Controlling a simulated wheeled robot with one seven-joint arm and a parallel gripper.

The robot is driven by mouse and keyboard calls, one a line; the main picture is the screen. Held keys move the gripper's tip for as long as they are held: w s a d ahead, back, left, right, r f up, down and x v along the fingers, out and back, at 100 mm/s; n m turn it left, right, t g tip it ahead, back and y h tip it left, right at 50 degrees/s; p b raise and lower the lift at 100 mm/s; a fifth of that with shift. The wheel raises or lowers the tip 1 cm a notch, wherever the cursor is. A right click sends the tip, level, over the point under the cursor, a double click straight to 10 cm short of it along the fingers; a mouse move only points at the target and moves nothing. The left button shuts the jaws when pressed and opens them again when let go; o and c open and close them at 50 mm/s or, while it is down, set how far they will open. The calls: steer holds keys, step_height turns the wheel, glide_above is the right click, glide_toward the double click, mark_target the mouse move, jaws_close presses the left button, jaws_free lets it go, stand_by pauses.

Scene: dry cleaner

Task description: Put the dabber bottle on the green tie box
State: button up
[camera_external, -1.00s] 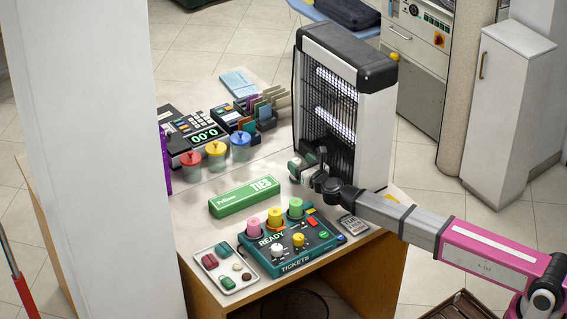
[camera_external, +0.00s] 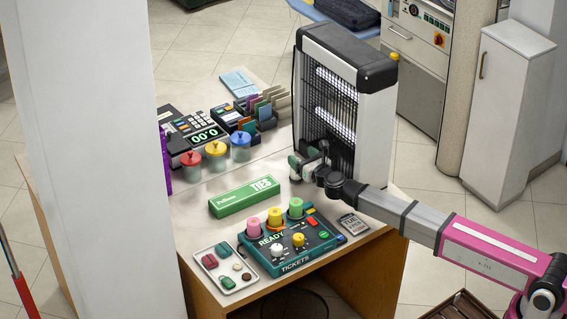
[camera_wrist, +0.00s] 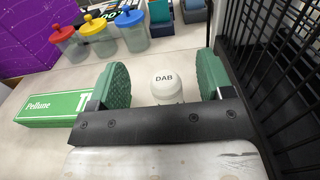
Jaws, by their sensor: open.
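The dabber bottle (camera_wrist: 166,86) shows in the wrist view as a white rounded top marked "DAB". It stands on the counter between the two green finger pads of my gripper (camera_wrist: 158,84), with a gap visible on each side. My gripper is open, and its front bar hides the lower part of the bottle. In the external view my gripper (camera_external: 300,170) is low beside the black grille, and I cannot make out the bottle there. The green tie box (camera_external: 244,196), labelled "TIES", lies flat on the counter left of my gripper; the wrist view shows its end too (camera_wrist: 50,108).
The tall black-grilled unit (camera_external: 345,100) stands close to the right of my gripper. Red, yellow and blue lidded jars (camera_external: 216,158) stand behind the tie box. The ticket panel (camera_external: 290,243) and a small tray (camera_external: 225,268) are in front. The box top is clear.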

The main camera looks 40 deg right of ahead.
mark_target(303, 186)
steer(key=s+f+y, duration=0.1)
steer(key=s+f, duration=0.1)
steer(key=s+f+n+y, duration=0.1)
steer(key=s+f, duration=0.1)
steer(key=s+d+f+n+y, duration=0.1)
steer(key=s+f, duration=0.1)
steer(key=shift+f+g, duration=0.3)
steer(key=shift+f, duration=0.1)
steer(key=w, duration=0.2)
steer(key=w+a, duration=0.1)
steer(key=w, duration=0.2)
steer(key=shift+w, duration=0.2)
steer(key=shift+w+a+r, duration=0.1)
steer(key=shift+w+r, duration=0.05)
steer(key=shift+w, duration=1.2)
steer(key=shift+w+a+r, duration=0.1)
steer(key=shift+w, duration=1.25)
steer(key=c, duration=1.2)
steer(key=shift+o, duration=0.2)
steer(key=shift+r, duration=0.1)
